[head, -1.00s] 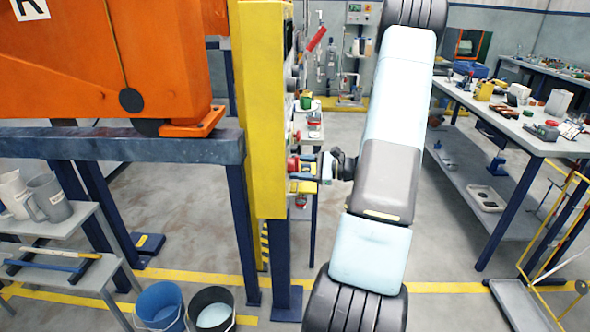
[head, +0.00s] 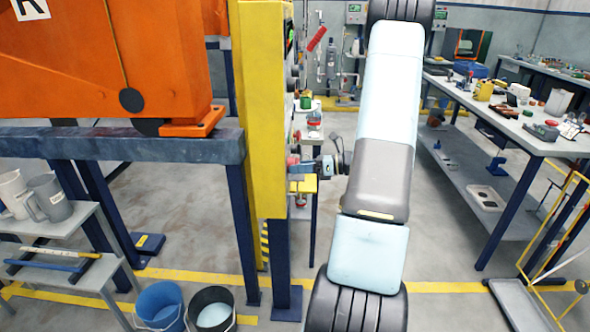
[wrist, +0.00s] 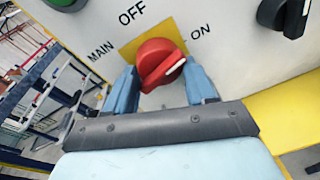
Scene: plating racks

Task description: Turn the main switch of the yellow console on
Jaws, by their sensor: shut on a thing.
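The yellow console (head: 262,110) stands edge-on in the middle of the head view, its switch face turned to the right. The main switch is a red round knob (wrist: 158,58) on a yellow plate in the wrist view, with MAIN, OFF and ON printed around it. Its white mark lies on the right side, nearer ON than OFF. My gripper (wrist: 162,82) has one blue finger on each side of the knob and is shut on it. In the head view my gripper (head: 308,170) is at the console's face, and the knob is largely hidden there.
A black knob (wrist: 286,14) is at upper right and a green button (wrist: 64,3) at upper left of the panel. An orange machine (head: 100,70) stands left of the console. Two buckets (head: 160,305) are on the floor. A workbench (head: 500,115) stands right.

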